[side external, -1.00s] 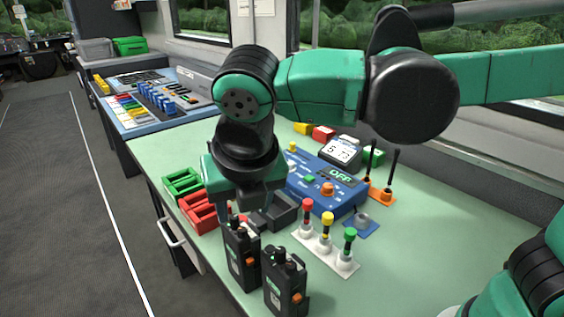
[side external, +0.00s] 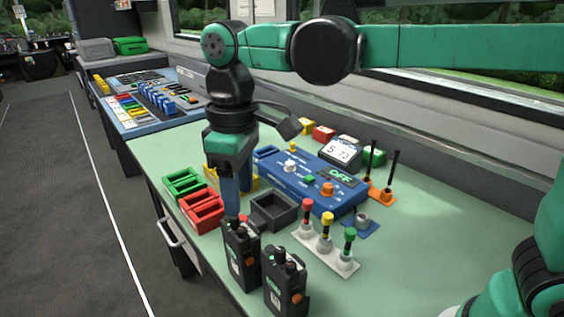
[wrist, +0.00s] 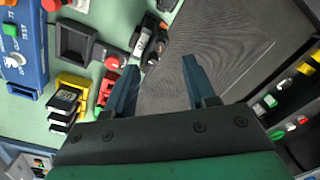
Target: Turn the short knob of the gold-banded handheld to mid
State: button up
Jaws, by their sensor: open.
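Two black handhelds stand upright on the front edge of the green bench in the side view: a left one (side external: 241,258) and a right one (side external: 286,285). Each has knobs on top and an orange button on its side. I cannot make out a gold band on either, nor tell the short knob. The open fingers (wrist: 160,64) hold nothing.
A dark grey tray (side external: 272,227), red bins (side external: 203,212), and green bins (side external: 183,184) are near my gripper. A blue console (side external: 325,205) with knobs is behind. A white strip with three coloured-top posts (side external: 320,256) stands right of the handhelds.

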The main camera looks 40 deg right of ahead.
aim_at(242, 229)
jog(key=shift+f+m, duration=0.3)
jog(key=shift+f, duration=0.2)
jog(key=shift+a+f, duration=0.1)
jog(key=shift+f, duration=2.2)
grip_shut()
